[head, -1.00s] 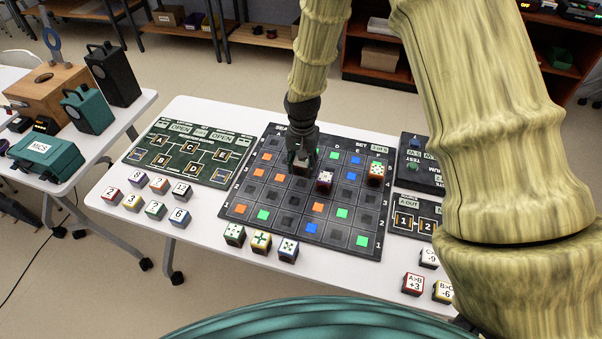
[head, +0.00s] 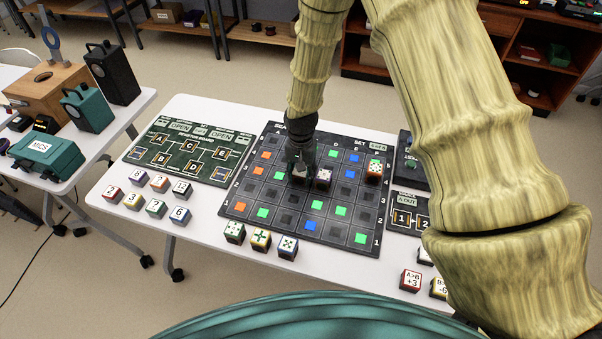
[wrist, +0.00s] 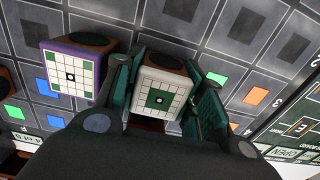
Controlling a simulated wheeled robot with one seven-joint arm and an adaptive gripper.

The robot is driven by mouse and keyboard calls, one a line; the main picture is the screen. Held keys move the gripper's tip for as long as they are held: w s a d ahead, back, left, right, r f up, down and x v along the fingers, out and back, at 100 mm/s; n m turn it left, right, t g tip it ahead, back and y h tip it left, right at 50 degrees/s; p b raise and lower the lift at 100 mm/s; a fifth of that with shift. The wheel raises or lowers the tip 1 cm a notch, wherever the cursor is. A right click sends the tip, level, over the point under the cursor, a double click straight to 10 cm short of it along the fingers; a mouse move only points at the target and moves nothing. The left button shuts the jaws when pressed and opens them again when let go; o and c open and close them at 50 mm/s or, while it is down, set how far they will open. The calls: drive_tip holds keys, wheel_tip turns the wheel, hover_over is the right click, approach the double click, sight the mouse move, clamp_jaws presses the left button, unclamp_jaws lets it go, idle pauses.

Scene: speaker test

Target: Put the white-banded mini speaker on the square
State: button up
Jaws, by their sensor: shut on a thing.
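The white-banded mini speaker (wrist: 158,97) is a small dark block with a white edge and a white grid face with green squares. My gripper (wrist: 163,98) is shut on it, one finger on each side. In the head view my gripper (head: 300,160) is over the middle of the dark grid board (head: 340,246), with the speaker (head: 300,173) low between its fingers. I cannot tell whether the speaker touches the board. The board has dark squares and squares lit orange, green and blue. Which square is meant cannot be told.
A purple-banded speaker (wrist: 72,75) stands close beside the held one, also seen in the head view (head: 322,179). A red-banded speaker (head: 374,169) stands farther right. Several small cubes (head: 261,240) line the front. A green circuit board (head: 187,152) lies left.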

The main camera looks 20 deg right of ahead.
drive_tip(key=o, duration=0.8)
drive_tip(key=shift+f, duration=0.1)
drive_tip(key=shift+r+b, duration=1.25)
drive_tip(key=shift+r, duration=4.9)
